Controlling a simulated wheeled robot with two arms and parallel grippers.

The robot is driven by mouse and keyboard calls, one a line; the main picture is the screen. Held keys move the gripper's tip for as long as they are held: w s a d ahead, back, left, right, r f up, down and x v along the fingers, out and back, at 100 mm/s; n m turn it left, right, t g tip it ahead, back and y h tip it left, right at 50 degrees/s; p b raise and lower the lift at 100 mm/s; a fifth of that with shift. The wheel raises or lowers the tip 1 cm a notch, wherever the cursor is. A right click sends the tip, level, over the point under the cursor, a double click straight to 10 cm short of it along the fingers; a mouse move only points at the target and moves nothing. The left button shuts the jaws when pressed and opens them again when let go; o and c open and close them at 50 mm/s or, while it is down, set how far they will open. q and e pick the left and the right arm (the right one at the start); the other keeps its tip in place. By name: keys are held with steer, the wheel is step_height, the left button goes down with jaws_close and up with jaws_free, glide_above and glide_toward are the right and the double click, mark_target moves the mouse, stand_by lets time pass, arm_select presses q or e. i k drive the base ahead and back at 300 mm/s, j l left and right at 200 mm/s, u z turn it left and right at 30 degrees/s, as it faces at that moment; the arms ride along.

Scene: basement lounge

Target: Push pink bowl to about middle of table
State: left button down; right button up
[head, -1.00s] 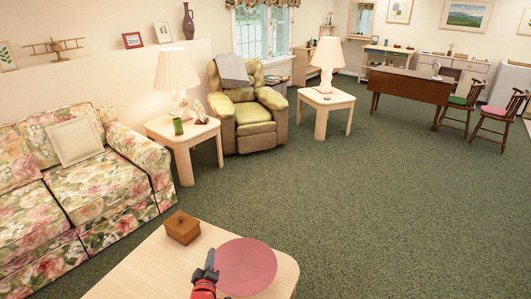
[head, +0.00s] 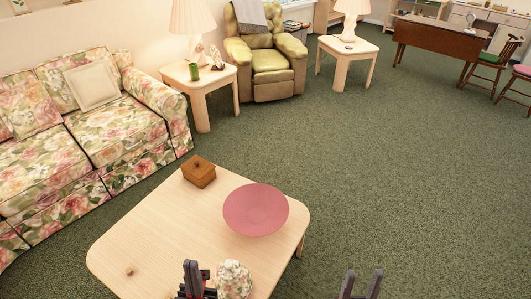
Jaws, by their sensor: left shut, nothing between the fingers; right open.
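The pink bowl (head: 255,210) sits upright on the light wooden table (head: 150,240), near the table's right corner. My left gripper (head: 193,268) is shut and empty at the bottom of the head view, over the table and below and left of the bowl, apart from it. My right gripper (head: 361,277) is open and empty at the bottom edge, right of the table and over the carpet. The lower parts of both grippers are cut off by the frame.
A small wooden box (head: 199,171) stands on the table's far edge, left of the bowl. A floral-patterned jar (head: 234,279) stands beside my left gripper. The floral sofa (head: 110,130) is behind left. The table's left part is mostly bare. Green carpet (head: 400,180) is open to the right.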

mark_target(254, 210)
steer(key=i+l, duration=0.1)
steer(key=l, duration=0.45)
steer(key=i+l, duration=0.7)
steer(key=l, duration=0.15)
steer(key=i+j, duration=0.15)
steer(key=i, duration=0.15)
steer(key=i+j, duration=0.1)
steer(key=i, duration=0.15)
